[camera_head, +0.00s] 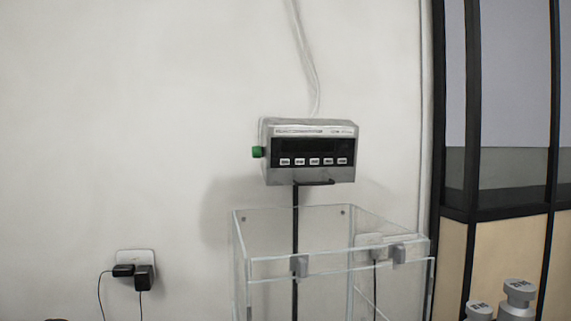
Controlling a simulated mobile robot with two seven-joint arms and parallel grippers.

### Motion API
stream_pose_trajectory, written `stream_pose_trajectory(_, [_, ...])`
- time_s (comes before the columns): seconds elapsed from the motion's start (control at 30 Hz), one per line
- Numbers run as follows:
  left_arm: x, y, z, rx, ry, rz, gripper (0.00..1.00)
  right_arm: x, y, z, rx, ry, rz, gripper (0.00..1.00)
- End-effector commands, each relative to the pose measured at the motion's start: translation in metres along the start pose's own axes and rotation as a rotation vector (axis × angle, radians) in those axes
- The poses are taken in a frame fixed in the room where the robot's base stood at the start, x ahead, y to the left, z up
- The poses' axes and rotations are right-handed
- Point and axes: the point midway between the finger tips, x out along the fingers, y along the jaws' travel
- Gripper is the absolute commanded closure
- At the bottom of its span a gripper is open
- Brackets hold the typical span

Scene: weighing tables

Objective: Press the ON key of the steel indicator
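The steel indicator (310,151) is a grey metal box in the middle of the head view, held up on a thin dark post (295,225) in front of the wall. Its black front panel has a dark display (311,145) with no lit digits visible. A row of several white keys (314,162) runs below the display. Their labels are too small to read, so I cannot tell which is the ON key. A green knob or plug (257,152) sticks out of its left side. Neither of my grippers is in view.
A clear, box-like shield (240,250) with grey clips stands below the indicator. Grey metal weights (518,296) show at the bottom right. Black plugs (144,278) sit in a wall socket at lower left. A dark-framed partition (455,120) is on the right. The space left of the indicator is clear.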

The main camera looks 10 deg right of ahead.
Motion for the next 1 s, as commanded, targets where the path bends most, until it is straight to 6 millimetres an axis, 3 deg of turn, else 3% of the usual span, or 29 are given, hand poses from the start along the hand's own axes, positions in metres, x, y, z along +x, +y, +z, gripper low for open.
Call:
stream_pose_trajectory(0.07, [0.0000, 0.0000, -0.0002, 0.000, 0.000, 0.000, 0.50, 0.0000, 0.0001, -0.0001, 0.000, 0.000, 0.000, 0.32])
stream_pose_trajectory(0.67, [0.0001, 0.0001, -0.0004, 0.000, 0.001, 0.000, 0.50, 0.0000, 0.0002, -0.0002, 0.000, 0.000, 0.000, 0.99])
stream_pose_trajectory(1.0, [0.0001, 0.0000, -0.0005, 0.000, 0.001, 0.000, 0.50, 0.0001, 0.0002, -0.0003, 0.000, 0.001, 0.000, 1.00])
